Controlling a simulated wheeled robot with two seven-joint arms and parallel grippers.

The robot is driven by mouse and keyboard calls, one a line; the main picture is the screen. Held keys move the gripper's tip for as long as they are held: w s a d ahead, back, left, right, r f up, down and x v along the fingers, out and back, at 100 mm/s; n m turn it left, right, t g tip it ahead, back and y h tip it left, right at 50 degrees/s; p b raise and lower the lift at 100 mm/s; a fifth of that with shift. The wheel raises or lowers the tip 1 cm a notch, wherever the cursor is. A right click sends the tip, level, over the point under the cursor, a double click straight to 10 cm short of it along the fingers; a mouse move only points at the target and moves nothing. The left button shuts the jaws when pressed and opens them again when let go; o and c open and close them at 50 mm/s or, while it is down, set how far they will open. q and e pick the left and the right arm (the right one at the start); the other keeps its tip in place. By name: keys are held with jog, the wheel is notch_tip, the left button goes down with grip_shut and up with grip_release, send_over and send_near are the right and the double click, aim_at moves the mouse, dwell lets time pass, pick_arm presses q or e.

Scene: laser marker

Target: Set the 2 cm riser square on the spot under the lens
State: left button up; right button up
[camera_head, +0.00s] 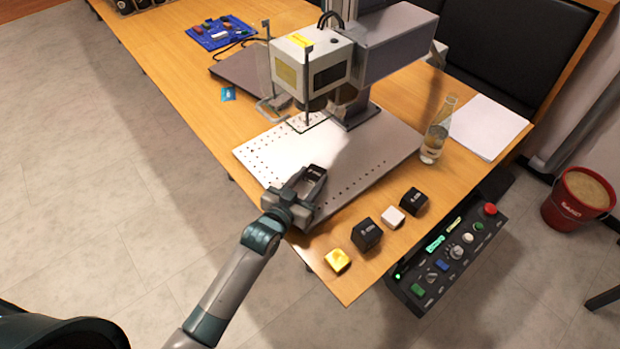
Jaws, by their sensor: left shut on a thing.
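My left gripper (306,184) is shut on a small black block (317,171) with a pale label, too small to read. It holds the block over the front part of the perforated metal plate (375,160), below and in front of the marker head. Whether the block touches the plate cannot be told. The marker head (313,68) is a light box with a yellow label, and its lens (318,103) on the underside is mostly hidden. The plate under the lens looks bare. My right gripper is not in view.
In front of the plate are a yellow block (338,260), a black block (366,233), a white block (392,217) and another black block (413,201). A glass bottle (437,130) and paper (487,127) stand right. A thin post and wire guard hang by the head.

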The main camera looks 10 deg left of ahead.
pick_arm(q)
jog(key=o, duration=1.1)
jog(key=shift+o, duration=0.2)
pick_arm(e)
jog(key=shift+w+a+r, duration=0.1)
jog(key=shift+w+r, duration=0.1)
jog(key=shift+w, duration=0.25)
pick_arm(q)
jog(key=shift+r, duration=0.15)
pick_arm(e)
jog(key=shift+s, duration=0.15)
pick_arm(q)
jog(key=shift+s, duration=0.2)
jog(key=shift+s+a, duration=0.2)
jog(key=shift+s, duration=0.15)
jog(key=b+v, duration=0.1)
jog(key=v, duration=0.8)
jog(key=shift+s+a, duration=0.1)
jog(key=shift+s, duration=0.1)
jog(key=shift+s+a+r, duration=0.2)
jog(key=shift+s+r, duration=0.05)
jog(key=shift+s, duration=0.4)
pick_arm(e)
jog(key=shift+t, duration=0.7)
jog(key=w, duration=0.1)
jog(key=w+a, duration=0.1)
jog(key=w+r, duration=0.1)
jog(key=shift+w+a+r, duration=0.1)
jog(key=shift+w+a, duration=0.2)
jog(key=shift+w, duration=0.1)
